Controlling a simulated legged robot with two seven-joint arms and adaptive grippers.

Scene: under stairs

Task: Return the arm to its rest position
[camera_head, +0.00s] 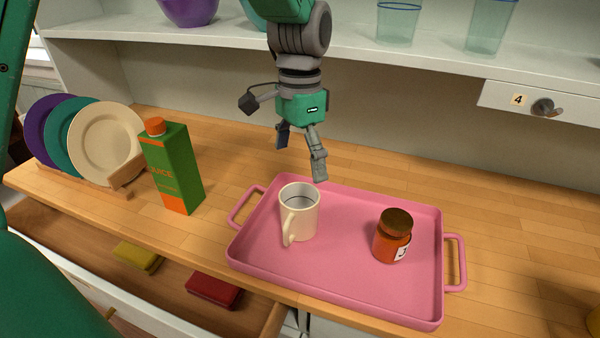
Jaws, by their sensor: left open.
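My left gripper (301,164) hangs down in the upper middle of the head view, above the back edge of the pink tray (340,267). Its fingers are spread apart and nothing is between them. Its arm comes down from the top of the picture, in front of the shelf. A cream mug (306,222) stands upright on the tray, just below the gripper and apart from it. A jar (392,240) with a brown lid and orange contents stands upright on the right part of the tray. My right gripper is not in view.
A green juice carton (172,165) stands left of the tray. Plates (104,145) stand in a rack at far left. A shelf (400,48) with glasses (397,22) and a purple bowl (188,8) runs above. An open drawer (95,232) below holds yellow and red items.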

